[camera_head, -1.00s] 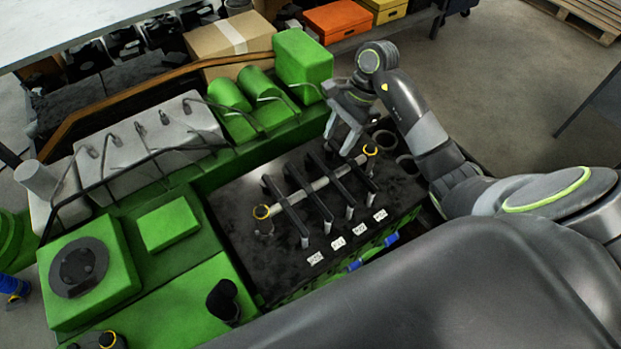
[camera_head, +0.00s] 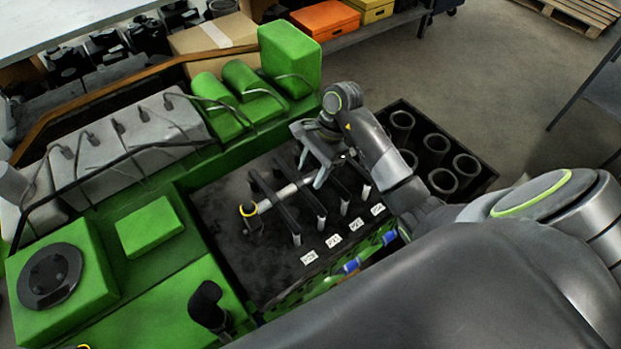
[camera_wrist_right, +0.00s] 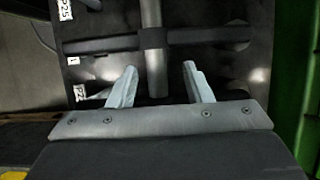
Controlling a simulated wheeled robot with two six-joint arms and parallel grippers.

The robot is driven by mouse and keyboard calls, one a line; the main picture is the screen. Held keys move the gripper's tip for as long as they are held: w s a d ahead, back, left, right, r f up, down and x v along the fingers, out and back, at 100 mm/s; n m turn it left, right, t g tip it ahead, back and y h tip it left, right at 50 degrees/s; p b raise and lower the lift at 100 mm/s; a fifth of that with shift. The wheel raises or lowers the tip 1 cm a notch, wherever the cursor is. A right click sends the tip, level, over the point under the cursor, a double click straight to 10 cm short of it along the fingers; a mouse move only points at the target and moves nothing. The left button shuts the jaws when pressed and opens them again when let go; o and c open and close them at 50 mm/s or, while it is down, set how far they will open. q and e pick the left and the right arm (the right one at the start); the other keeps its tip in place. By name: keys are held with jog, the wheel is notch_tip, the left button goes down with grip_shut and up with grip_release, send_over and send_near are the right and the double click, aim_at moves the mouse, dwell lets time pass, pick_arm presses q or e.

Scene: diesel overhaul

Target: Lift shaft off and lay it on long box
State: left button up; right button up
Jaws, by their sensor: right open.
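The shaft (camera_head: 270,203) is a light grey rod with several dark rocker arms across it. It lies over the black deck of the green engine, with a yellow ring at its near left end. A long grey box-like block (camera_head: 140,145) sits along the engine's left side; I cannot tell whether this is the long box. My left gripper is out of view.
A black crate (camera_head: 477,187) with several grey cylinders stands right of the engine, partly behind my arm. Green blocks (camera_head: 290,58) and dark pipes rise at the engine's far side. Small white number labels (camera_head: 333,240) line the deck's front. Open floor lies at the upper right.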

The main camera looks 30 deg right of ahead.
aim_at(308, 183)
jog(key=shift+p+x, duration=0.5)
jog(key=shift+x, duration=1.6)
jog(key=shift+s+d, duration=0.1)
jog(key=shift+s, duration=0.05)
jog(key=shift+c, duration=0.4)
grip_shut()
jog(key=shift+r, duration=0.1)
